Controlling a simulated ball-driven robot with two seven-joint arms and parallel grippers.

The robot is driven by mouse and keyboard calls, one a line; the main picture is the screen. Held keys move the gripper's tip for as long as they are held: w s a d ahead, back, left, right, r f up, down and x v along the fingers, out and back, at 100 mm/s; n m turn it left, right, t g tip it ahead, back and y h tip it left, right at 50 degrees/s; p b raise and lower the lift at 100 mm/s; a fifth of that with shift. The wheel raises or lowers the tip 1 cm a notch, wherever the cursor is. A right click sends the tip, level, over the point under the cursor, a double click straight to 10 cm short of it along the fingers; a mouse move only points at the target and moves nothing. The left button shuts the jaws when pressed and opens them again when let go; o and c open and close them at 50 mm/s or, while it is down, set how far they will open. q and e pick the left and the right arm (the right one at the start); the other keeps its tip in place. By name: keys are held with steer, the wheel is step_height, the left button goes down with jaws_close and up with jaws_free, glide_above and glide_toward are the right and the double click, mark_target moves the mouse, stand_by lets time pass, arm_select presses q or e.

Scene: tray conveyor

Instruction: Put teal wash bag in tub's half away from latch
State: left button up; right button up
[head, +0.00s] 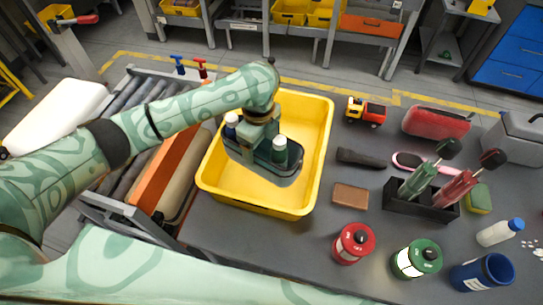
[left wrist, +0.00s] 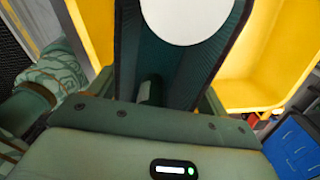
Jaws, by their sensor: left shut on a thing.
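The yellow tub (head: 313,150) stands on the grey table, left of centre in the head view. My left gripper (head: 260,130) reaches over the tub from the left and is shut on the dark teal wash bag (head: 258,172). The bag is within the tub's outline; I cannot tell whether it touches the floor. In the left wrist view the bag (left wrist: 130,50) hangs in front of the jaw, with the tub (left wrist: 285,60) beyond. I cannot make out the latch. My right gripper is out of view.
Right of the tub lie a toy truck (head: 366,112), a brown block (head: 350,196), a dark holder (head: 425,208), a red canister (head: 354,243) and a green canister (head: 417,259).

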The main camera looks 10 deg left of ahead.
mark_target(262, 156)
arm_select(q)
steer(key=shift+d+f+m, duration=0.1)
steer(key=shift+f+m, duration=0.2)
steer(key=shift+m, duration=0.1)
step_height(262, 156, down, 4)
steer(key=shift+s+f+b, duration=0.1)
steer(key=shift+f+b, duration=0.15)
steer(key=shift+b, duration=0.75)
steer(key=shift+f+b, duration=0.3)
steer(key=shift+f, duration=0.4)
step_height(262, 156, down, 4)
steer(key=shift+f+b, duration=0.15)
steer(key=shift+b, duration=0.8)
steer(key=o, duration=1.3)
steer(key=shift+o, duration=0.2)
